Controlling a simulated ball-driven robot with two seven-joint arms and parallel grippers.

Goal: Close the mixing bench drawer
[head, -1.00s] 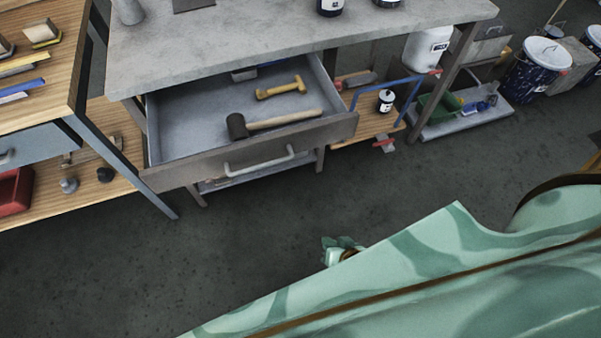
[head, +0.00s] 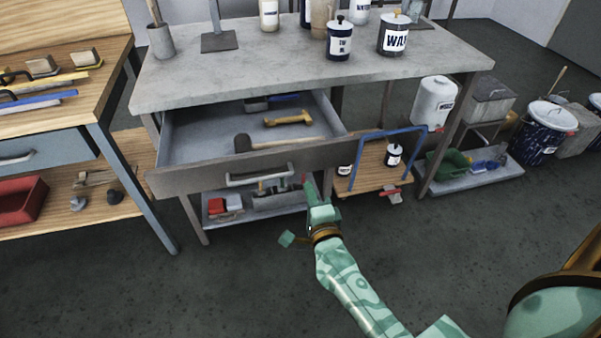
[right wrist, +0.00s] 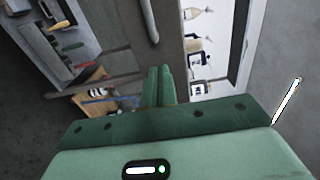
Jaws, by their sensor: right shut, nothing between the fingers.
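The mixing bench drawer (head: 190,182) stands open under the grey bench top, pulled well out. A pale bar handle (head: 258,176) runs across its front; the handle also shows in the right wrist view (right wrist: 149,22). A mallet (head: 270,143) and a yellow-handled tool (head: 288,118) lie inside. My right gripper (head: 307,184) is shut and empty, just right of the handle near the drawer front's lower edge. Its closed fingers also show in the right wrist view (right wrist: 158,85), pointing at the drawer front. I cannot tell whether they touch it. My left gripper is out of view.
The bench top (head: 240,70) holds several jars and bottles. A lower shelf (head: 260,208) with small items sits below the drawer. A wooden trolley with a blue handle (head: 385,133) stands at right. A wooden workbench (head: 60,105) stands at left. The floor in front is clear.

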